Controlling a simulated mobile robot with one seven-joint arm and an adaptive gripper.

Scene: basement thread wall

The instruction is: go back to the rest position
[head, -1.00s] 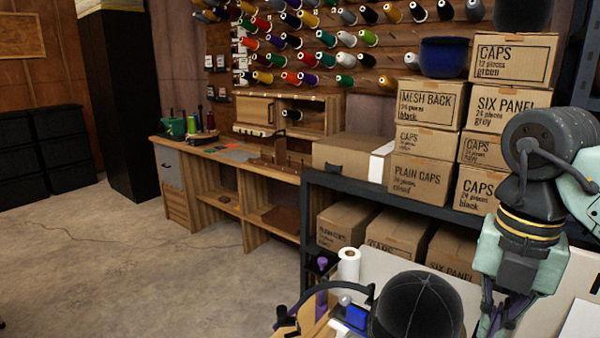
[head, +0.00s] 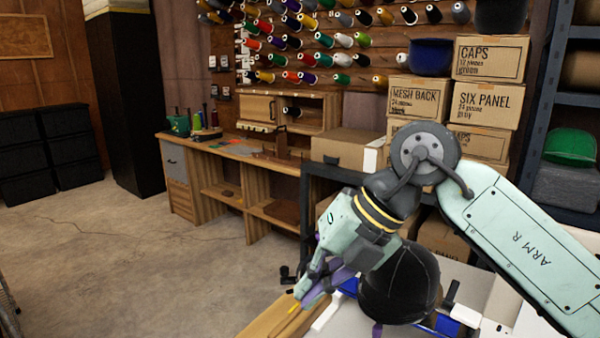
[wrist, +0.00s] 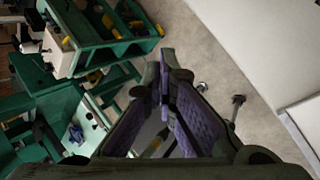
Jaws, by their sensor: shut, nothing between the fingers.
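My gripper (head: 310,292) is in the lower middle of the head view, at the end of my bent arm, pointing down and left. Its fingers are shut and nothing shows between them. It appears in front of and to the left of a black cap (head: 400,285), which is partly hidden behind my wrist. A light wooden board (head: 275,318) shows below the fingertips; I cannot tell how far above it they are. In the wrist view the purple-padded fingers (wrist: 166,62) meet at their tips, with bare floor beyond.
A dark shelf holds cardboard cap boxes (head: 485,105) behind my arm. A wooden workbench (head: 225,190) stands below the thread wall. Open concrete floor (head: 120,260) lies at left. The wrist view shows green equipment (wrist: 85,40) at left and a white panel (wrist: 260,45) at right.

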